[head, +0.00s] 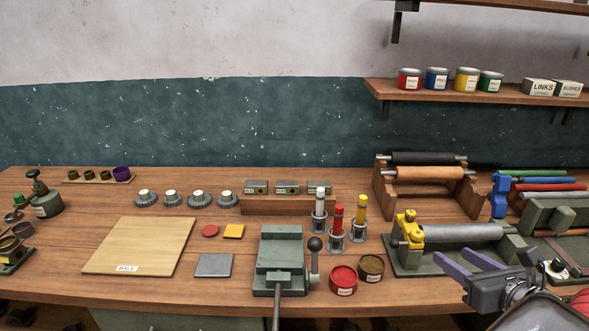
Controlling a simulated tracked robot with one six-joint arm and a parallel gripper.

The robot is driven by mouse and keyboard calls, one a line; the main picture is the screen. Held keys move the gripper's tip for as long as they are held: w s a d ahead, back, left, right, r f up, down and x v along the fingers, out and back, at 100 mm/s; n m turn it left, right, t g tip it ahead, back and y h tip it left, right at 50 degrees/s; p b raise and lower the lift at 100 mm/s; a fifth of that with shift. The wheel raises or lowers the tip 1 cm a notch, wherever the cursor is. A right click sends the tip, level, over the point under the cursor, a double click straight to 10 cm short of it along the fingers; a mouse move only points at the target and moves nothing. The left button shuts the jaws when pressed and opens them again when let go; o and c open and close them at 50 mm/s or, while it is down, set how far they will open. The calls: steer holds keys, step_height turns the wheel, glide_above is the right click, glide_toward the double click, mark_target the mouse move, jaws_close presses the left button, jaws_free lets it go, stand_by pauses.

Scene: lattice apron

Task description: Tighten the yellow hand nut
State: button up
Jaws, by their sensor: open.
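The yellow hand nut (410,229) appears to be part of the yellow fitting at the left end of a grey roller (463,232). The roller lies in a dark green stand (405,268) on the right half of the bench. My gripper (449,252) comes in from the lower right with its two purple fingers spread apart and nothing between them. In the picture it overlaps the front of the stand, to the right of and below the yellow fitting. The fitting's thread and how far the nut is turned cannot be made out.
A similar blue fitting (500,194) stands behind on the right. A wooden rack (469,203) with rollers is behind the stand. Red (343,280) and brown (370,267) tins and a green press with a ball-ended lever (315,246) stand to the left.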

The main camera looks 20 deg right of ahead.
mark_target(419, 234)
steer(key=shift+x, duration=6.9)
steer(key=shift+a, duration=0.1)
steer(key=shift+c, duration=0.4)
steer(key=c, duration=1)
steer(key=shift+w+a+r+m+g+h, duration=0.1)
steer(key=shift+m+g+h, duration=0.1)
steer(key=shift+m+h, duration=0.5)
steer(key=shift+w+a+r+m+g+h, duration=0.1)
steer(key=shift+m+g+h, duration=0.1)
steer(key=shift+m+h, duration=0.45)
steer(key=shift+a+m+g+h, duration=0.1)
steer(key=shift+m+g+h, duration=0.3)
steer(key=shift+m+h, duration=0.35)
steer(key=shift+f+h, duration=0.1)
steer(key=shift+h, duration=0.2)
